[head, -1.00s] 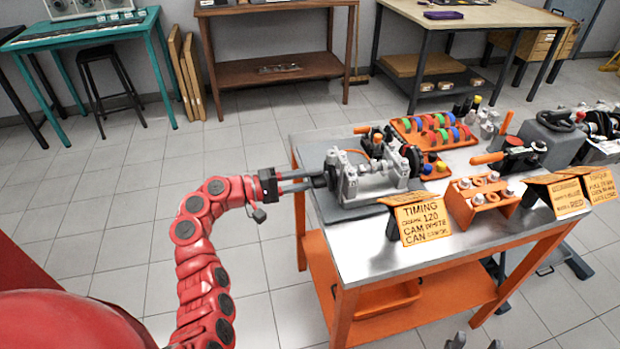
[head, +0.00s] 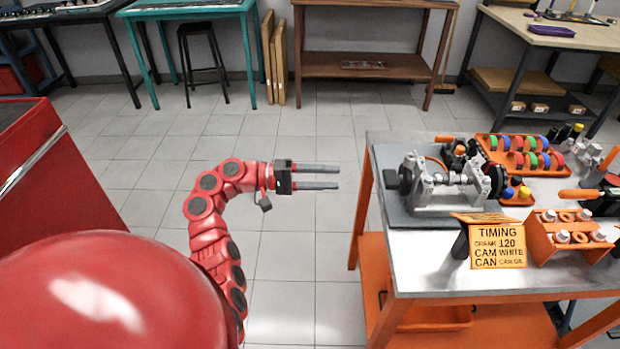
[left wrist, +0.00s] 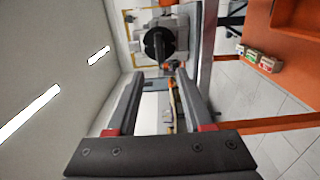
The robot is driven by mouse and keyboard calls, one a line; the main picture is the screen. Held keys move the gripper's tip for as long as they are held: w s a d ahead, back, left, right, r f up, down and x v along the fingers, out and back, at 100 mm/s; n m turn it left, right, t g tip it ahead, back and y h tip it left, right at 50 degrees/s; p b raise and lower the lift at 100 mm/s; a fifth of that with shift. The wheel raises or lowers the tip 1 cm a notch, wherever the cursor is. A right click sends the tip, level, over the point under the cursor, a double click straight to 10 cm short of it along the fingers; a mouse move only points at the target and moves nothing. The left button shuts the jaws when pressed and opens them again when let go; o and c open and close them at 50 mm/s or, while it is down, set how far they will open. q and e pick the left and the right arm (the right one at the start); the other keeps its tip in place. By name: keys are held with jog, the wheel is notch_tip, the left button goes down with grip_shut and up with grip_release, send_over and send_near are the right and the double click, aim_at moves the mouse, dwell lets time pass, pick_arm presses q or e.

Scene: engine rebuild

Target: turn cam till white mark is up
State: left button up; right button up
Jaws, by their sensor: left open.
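The grey metal fixture with the cam shaft (head: 440,190) stands on a dark plate at the left end of the steel-topped bench. A dark round end (head: 406,180) faces left, and it also shows as a black disc in the left wrist view (left wrist: 160,43). I cannot make out a white mark on it. My left gripper (head: 338,178) is open and empty, left of the bench and apart from the fixture. In the left wrist view its two fingers (left wrist: 158,80) point toward the disc with a gap before it. My right gripper is not in view.
An orange sign (head: 498,248) reading TIMING stands at the bench's front edge. A rack of coloured rings (head: 525,150) and an orange block with bolts (head: 570,235) sit farther right. Clear tiled floor (head: 300,235) lies left of the bench. A red cabinet (head: 35,190) stands at the left.

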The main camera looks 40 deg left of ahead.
pick_arm(q)
jog(key=v, duration=0.4)
jog(key=shift+s+a, duration=0.1)
dwell(0.4)
